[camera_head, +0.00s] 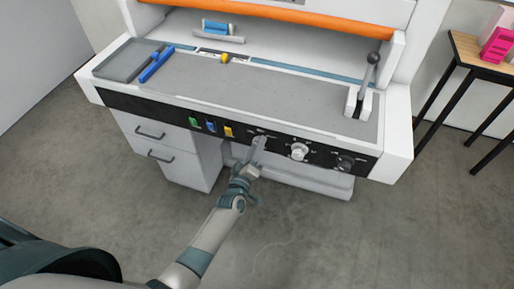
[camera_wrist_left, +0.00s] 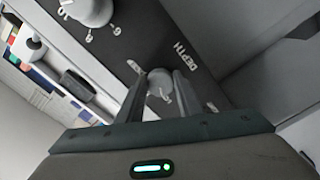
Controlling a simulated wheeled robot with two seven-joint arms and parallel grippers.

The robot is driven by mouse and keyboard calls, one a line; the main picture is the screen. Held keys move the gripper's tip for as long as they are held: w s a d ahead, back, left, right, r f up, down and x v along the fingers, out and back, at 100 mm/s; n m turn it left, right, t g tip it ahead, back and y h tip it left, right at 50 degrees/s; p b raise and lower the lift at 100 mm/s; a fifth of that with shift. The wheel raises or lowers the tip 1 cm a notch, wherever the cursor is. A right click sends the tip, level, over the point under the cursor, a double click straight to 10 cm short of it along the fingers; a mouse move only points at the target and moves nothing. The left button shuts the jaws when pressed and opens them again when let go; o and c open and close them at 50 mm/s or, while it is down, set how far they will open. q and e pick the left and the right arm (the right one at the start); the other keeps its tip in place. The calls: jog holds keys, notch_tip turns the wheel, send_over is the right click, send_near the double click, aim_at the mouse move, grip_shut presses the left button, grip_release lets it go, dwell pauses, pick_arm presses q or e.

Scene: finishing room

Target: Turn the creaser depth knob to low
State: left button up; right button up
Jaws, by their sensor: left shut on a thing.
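The front panel (camera_head: 320,151) of the machine carries a row of controls. My left gripper (camera_head: 259,142) is at the panel, at the knob position left of the white dial, and its fingers hide that knob in the head view. In the left wrist view, my left gripper (camera_wrist_left: 160,84) is shut on a small pale grey knob (camera_wrist_left: 159,82), with one finger on each side. My right gripper is not in view.
A white dial (camera_head: 298,151) and a black knob (camera_head: 346,162) sit right of my gripper. Green, blue and yellow switches (camera_head: 211,126) sit to its left. A lever (camera_head: 370,75) stands on the grey bed. A table (camera_head: 465,45) with pink boxes is at the right.

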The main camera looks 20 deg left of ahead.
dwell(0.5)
pick_arm(q)
jog(key=o, duration=1)
jog(key=s+b, duration=0.1)
jog(key=s, duration=0.4)
jog(key=s+b, duration=0.1)
jog(key=s, duration=0.5)
jog(key=s+b, duration=0.1)
jog(key=s, duration=0.5)
jog(key=shift+s+a+b, duration=0.25)
jog(key=shift+a+b, duration=0.05)
